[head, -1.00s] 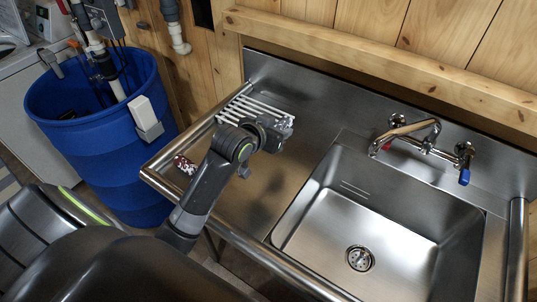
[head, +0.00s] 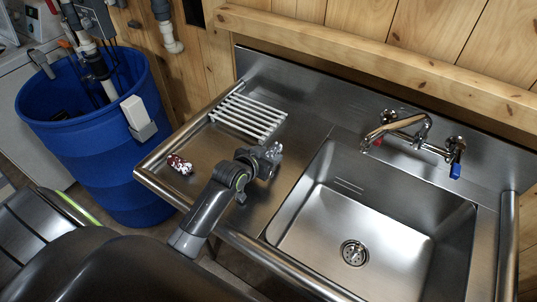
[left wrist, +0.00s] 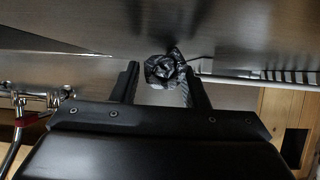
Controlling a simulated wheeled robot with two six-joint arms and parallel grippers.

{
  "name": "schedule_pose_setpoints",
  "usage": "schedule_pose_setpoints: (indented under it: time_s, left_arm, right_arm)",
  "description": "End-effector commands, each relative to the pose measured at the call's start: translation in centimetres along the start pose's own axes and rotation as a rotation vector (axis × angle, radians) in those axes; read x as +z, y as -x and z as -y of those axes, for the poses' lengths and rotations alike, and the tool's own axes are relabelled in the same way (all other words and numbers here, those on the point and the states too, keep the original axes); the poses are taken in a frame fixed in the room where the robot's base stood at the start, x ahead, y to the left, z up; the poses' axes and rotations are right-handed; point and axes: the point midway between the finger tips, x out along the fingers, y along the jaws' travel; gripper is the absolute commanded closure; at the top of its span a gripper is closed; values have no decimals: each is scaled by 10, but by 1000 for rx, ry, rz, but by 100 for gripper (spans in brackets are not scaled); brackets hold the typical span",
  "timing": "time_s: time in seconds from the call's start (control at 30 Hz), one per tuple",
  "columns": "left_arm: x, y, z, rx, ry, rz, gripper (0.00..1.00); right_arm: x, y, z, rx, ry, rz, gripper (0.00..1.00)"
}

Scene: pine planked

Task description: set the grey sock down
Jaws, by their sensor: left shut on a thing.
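My left gripper (head: 266,160) is over the steel drainboard, between the white rack and the sink basin. It is shut on the grey sock (left wrist: 160,69), a dark grey patterned bundle that shows between the two fingers in the left wrist view. In the head view the gripper mostly hides the sock, with a little grey showing at the fingertips (head: 274,150). I cannot tell whether the sock touches the steel. My right gripper is not in view.
A white slatted rack (head: 248,116) lies at the drainboard's back. A red-and-white patterned bundle (head: 179,165) lies near its left rim. The sink basin (head: 385,225) is at the right, with a tap (head: 410,130) behind. A blue barrel (head: 95,150) stands left. Bare steel surrounds the gripper.

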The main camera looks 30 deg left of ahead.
Motion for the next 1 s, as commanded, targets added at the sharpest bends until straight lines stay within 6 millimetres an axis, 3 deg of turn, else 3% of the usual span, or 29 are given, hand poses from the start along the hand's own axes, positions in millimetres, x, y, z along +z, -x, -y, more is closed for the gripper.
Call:
schedule_pose_setpoints:
  time_s: [0.23,0.27,0.4,0.77,1.0]
  left_arm:
    - [3,-2,0,0,0,0,82]
    - [3,-2,0,0,0,0,57]
    - [2,-1,0,0,0,0,39]
    - [-2,1,0,0,0,-1,38]
    - [0,27,0,-1,0,-1,38]
  right_arm:
    - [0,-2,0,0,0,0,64]
    - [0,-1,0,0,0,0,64]
    - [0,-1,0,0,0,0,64]
    - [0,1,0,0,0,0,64]
    - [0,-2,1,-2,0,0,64]
